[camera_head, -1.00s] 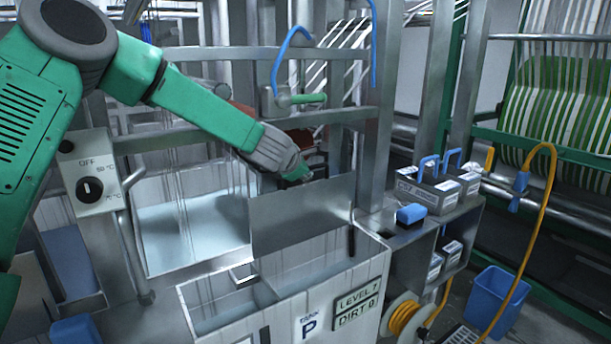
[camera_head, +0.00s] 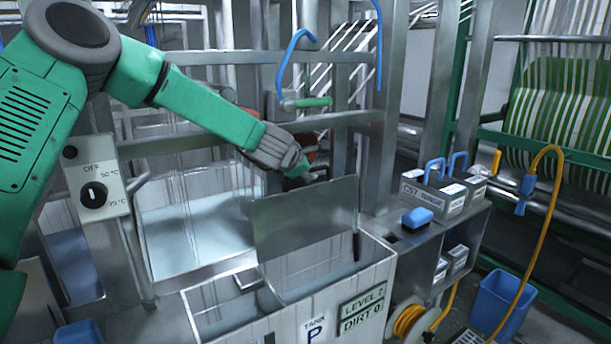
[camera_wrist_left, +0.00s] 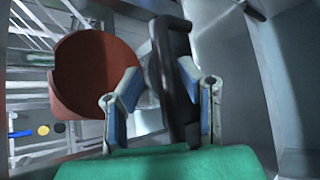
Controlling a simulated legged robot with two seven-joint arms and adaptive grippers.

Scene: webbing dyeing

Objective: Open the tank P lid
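Tank P (camera_head: 365,290) is a pale box at the bottom centre of the head view, with a "TANK P" mark. Its grey metal lid (camera_head: 308,220) stands raised and nearly upright, and the liquid inside shows on both sides of it. My left gripper (camera_head: 308,175) is at the lid's upper edge, partly behind it. In the left wrist view, a dark handle (camera_wrist_left: 172,80) lies between the fingers of my left gripper (camera_wrist_left: 160,85). A narrow gap shows between the left finger and the handle; the right finger overlaps it. My right gripper is not in view.
A control box (camera_head: 96,180) with a dial stands left, under my arm. A metal frame rises behind the tank.

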